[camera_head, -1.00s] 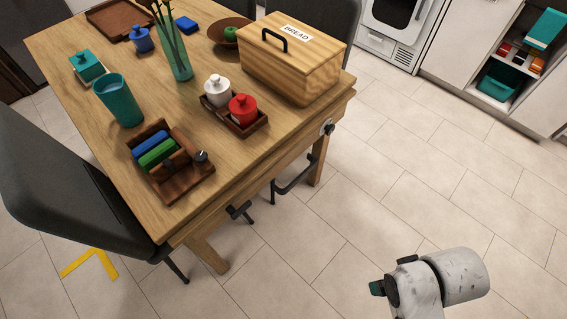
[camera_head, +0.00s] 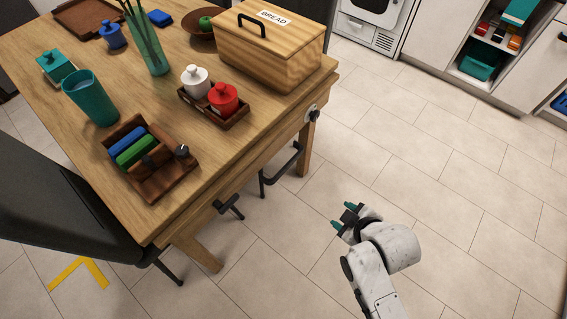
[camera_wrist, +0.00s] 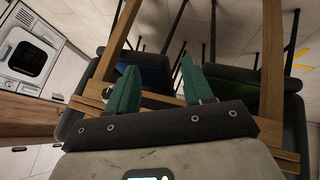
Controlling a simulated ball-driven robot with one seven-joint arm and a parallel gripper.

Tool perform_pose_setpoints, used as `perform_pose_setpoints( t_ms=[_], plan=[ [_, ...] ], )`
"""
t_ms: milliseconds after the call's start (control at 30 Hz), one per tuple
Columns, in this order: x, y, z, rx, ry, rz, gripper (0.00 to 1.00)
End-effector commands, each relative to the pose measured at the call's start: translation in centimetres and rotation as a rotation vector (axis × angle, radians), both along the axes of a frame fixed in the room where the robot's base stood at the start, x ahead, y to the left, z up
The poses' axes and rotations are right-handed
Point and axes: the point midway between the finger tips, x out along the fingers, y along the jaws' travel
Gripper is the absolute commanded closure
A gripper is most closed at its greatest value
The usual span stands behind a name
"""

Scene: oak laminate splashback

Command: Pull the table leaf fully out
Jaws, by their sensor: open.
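The wooden table (camera_head: 215,150) fills the left of the head view, its near end facing my gripper. A separate leaf is hard to pick out; a lower wooden strip (camera_head: 255,158) runs along under the top at that end. My gripper (camera_head: 343,215) has two teal fingers apart and empty, over the floor right of the table end, touching nothing. In the wrist view, the fingers (camera_wrist: 159,68) point toward the table frame.
On the table stand a bread box (camera_head: 270,55), a red jar (camera_head: 223,98), a white jar (camera_head: 196,80), a teal cup (camera_head: 92,100) and a wooden caddy (camera_head: 160,180). A dark chair (camera_head: 60,190) is at the left. The tiled floor (camera_head: 430,150) at right is clear.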

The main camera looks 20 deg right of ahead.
Motion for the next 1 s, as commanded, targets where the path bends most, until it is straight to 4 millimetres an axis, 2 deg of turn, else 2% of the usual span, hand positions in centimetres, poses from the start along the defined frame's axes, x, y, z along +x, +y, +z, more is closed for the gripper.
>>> perform_pose_setpoints(
  t_ms=[33,200,400,600,700,867,1000],
  plan=[
    [1.5,0.7,-1.0,-0.04,-0.071,0.07,0.49],
    [5.8,3.0,-1.9,-0.216,-0.336,0.283,0.49],
    [9.0,5.6,-1.8,-0.466,-0.646,0.458,0.49],
    [10.0,7.4,-1.0,-0.678,-0.865,0.53,0.49],
    [10.1,7.8,-0.7,-0.737,-0.92,0.54,0.49],
    [10.6,8.1,-0.4,-0.769,-0.949,0.543,0.49],
    [12.4,8.4,-0.3,-0.767,-0.949,0.541,0.49]
  ],
)
